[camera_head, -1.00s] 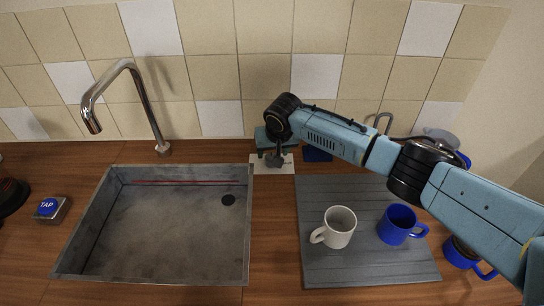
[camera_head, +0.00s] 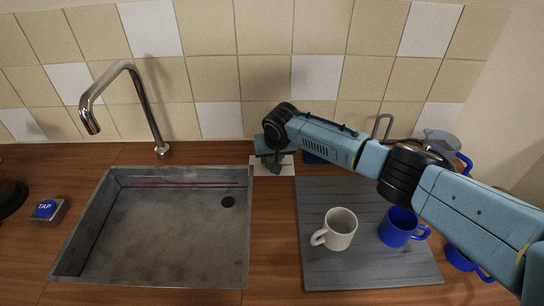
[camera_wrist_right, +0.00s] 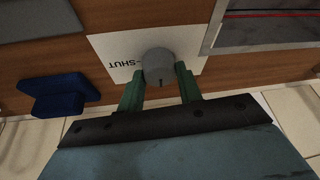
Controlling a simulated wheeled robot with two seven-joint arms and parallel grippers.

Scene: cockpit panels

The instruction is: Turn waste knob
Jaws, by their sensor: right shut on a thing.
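The waste knob (camera_wrist_right: 158,66) is a grey round knob on a white plate (camera_wrist_right: 108,50) marked SHUT, seen in the right wrist view. My right gripper (camera_wrist_right: 160,80) has its two green fingers on either side of the knob and is shut on it. In the head view the right gripper (camera_head: 272,158) is low over the plate behind the sink's right corner. The wrist and gripper largely hide the knob there. My left gripper is not in view.
The metal sink (camera_head: 170,275) with its tap (camera_head: 150,105) is at left. A grey drying board (camera_head: 345,275) holds a white mug (camera_head: 341,230) and a blue mug (camera_head: 397,228). My right arm passes over the board's back. A blue object (camera_wrist_right: 62,95) lies beside the plate.

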